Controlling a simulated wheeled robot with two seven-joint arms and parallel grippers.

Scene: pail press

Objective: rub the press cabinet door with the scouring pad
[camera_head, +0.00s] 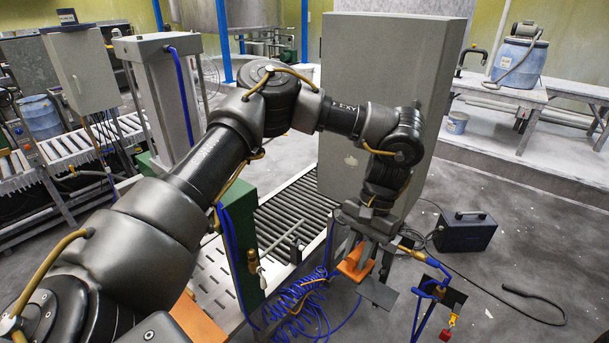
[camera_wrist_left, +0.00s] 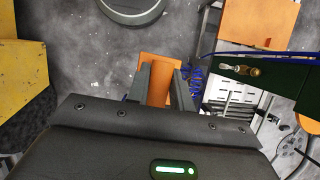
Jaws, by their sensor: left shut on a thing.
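The press cabinet (camera_head: 385,90) is the tall grey box in the middle of the head view. Its broad front face carries a small lock, and my left arm crosses in front of part of it. My left gripper (camera_head: 362,262) points down, in front of and below the cabinet, apart from its door. It is shut on an orange piece, which I take for the scouring pad (camera_head: 350,268). In the left wrist view the pad (camera_wrist_left: 156,70) sits between the fingers of the left gripper (camera_wrist_left: 162,85). My right gripper does not show.
A roller conveyor (camera_head: 290,215) with a green frame runs left of the gripper. Coiled blue hose (camera_head: 298,300) hangs below. A dark box (camera_head: 465,231) with a cable stands on the floor at right. A bench (camera_head: 500,90) bears a blue container (camera_head: 520,62). Open floor lies at right.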

